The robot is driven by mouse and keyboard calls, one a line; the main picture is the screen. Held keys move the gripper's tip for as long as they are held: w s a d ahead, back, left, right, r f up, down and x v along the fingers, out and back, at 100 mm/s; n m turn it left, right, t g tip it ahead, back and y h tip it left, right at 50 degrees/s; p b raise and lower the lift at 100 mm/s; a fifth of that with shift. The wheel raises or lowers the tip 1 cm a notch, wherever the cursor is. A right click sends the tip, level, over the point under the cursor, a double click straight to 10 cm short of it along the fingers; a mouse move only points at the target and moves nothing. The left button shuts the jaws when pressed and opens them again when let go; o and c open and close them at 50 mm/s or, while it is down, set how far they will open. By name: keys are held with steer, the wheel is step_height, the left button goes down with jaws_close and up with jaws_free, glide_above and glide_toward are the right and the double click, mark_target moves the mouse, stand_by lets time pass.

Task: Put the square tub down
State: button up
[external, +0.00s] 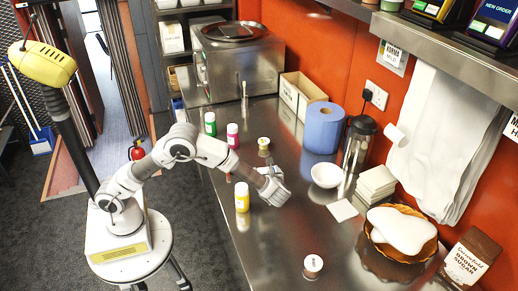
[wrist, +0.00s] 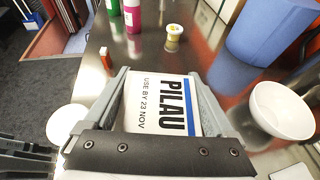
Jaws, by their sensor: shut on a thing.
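The square tub (wrist: 158,108) is white, with a label reading "PILAU" and "USE BY 23 NOV" and a blue stripe. In the wrist view it sits between both fingers of my gripper (wrist: 163,100), which is shut on it. In the external view my gripper (external: 275,188) is over the steel counter (external: 262,235), right of a yellow bottle (external: 242,197). The tub is mostly hidden by the gripper there. I cannot tell whether its underside touches the counter.
A white bowl (external: 326,175) stands right of my gripper, also in the wrist view (wrist: 282,110). Behind are a blue roll (external: 323,128), a small yellow pot (external: 263,144), and pink (external: 232,135) and green (external: 210,123) bottles. A lidded cup (external: 313,265) stands nearer. Counter between is bare.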

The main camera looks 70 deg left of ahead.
steer(key=s+d+m+t+h+b, duration=0.2)
steer(key=d+m+t+h+b, duration=0.35)
steer(key=d, duration=1.45)
steer(key=shift+m+t+y, duration=0.65)
steer(key=shift+t+y, duration=0.1)
steer(key=shift+y, duration=0.1)
steer(key=x, duration=0.4)
steer(key=f+b+x, duration=0.1)
steer(key=x, duration=0.3)
steer(key=s+b+x, duration=0.1)
steer(key=x, duration=0.3)
steer(key=shift+w+f, duration=0.15)
steer(key=shift+f, duration=0.3)
steer(key=shift+f+b, duration=0.55)
steer(key=shift+f, duration=1.45)
steer(key=shift+f, duration=0.1)
steer(key=o, duration=1.3)
